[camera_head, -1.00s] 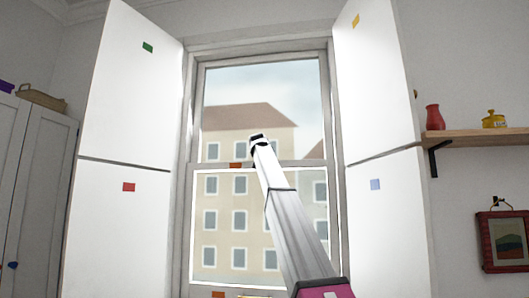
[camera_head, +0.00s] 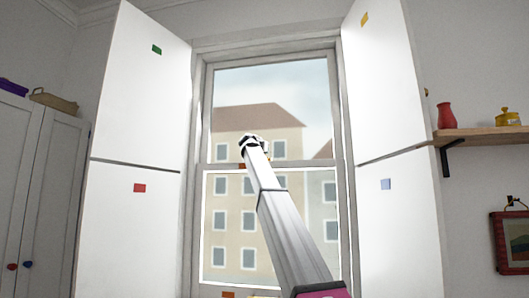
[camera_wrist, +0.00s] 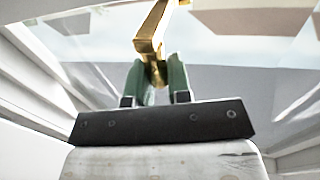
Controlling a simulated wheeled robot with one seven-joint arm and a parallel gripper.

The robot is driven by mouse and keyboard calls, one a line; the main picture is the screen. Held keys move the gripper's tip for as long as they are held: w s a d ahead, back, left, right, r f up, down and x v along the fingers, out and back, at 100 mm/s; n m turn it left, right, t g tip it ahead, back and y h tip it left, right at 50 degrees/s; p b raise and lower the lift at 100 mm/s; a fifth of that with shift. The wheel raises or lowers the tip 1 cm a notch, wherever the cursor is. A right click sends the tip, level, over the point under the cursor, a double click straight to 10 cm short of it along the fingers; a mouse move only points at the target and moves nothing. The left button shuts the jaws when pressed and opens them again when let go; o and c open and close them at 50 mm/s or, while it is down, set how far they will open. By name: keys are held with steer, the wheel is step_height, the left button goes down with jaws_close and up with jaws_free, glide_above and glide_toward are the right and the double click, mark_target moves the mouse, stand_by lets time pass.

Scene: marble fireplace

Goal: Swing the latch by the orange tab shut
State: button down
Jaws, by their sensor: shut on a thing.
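The sash window (camera_head: 210,166) is closed or nearly so, with a rail across its middle. A small orange tab (camera_head: 242,166) sits on that rail, just below and left of my gripper (camera_head: 253,142) in the head view. In the wrist view, my gripper's green fingers (camera_wrist: 158,76) are shut on the lower end of a brass latch lever (camera_wrist: 152,42). The lever runs up and to the right, out of the top of the frame. The latch itself is too small to make out in the head view.
White shutter panels stand open at the left (camera_head: 135,110) and right (camera_head: 385,85) of the window, with coloured tabs on them. Another orange tab (camera_head: 228,295) is at the window's bottom. A wooden shelf (camera_head: 485,134) holds a red vase (camera_head: 446,115) and a yellow pot (camera_head: 508,117).

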steer(key=c, duration=1.1)
jaws_free()
steer(key=v, duration=1)
steer(key=shift+s+a+f, duration=0.1)
steer(key=shift+s+a, duration=0.05)
steer(key=shift+s, duration=0.2)
